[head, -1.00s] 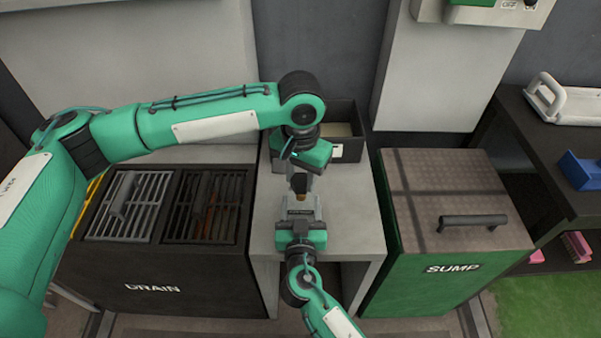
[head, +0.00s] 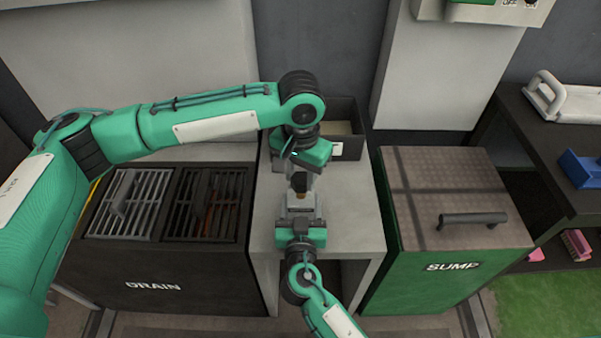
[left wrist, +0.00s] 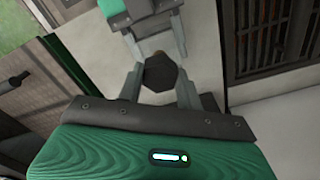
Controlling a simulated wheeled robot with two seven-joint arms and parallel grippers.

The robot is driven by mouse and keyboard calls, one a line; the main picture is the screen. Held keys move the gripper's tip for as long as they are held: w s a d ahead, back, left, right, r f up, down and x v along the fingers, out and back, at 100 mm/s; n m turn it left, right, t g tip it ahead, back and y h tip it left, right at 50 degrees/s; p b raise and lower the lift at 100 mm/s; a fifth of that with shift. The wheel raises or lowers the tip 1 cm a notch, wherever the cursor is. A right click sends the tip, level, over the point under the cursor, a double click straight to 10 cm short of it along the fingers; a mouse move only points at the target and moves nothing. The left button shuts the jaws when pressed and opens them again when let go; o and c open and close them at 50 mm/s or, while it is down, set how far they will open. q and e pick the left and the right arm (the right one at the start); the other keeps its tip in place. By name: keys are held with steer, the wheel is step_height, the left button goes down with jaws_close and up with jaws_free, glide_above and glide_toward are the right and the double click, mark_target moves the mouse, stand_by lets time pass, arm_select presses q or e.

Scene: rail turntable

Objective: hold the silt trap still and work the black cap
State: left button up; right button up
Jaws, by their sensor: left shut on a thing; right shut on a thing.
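The black cap (left wrist: 160,73) sits between the two fingers of my left gripper (left wrist: 158,90), which is shut on it. In the head view the black cap (head: 299,182) shows as a small dark piece above the grey table. The silt trap (head: 300,195) is a small tan-brown body just below the cap, mostly hidden by the fingers. My right gripper (head: 300,206) comes from the near side and is shut on the silt trap. My left gripper (head: 301,176) reaches in from the far side. The two grippers face each other closely.
The grey table (head: 345,215) has free room to the right. A dark open bin (head: 345,112) stands at its back. The drain box (head: 150,285) with grates is on the left, and the green sump box (head: 450,265) with a handled lid is on the right.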

arm_select(q)
steer(key=shift+f, duration=1.45)
stand_by(0.5)
steer(key=shift+o, duration=1.1)
steer(key=shift+c, duration=1.3)
steer(key=m, duration=0.5)
steer(key=shift+m, duration=0.5)
steer(key=m, duration=0.6)
steer(key=shift+w, duration=0.1)
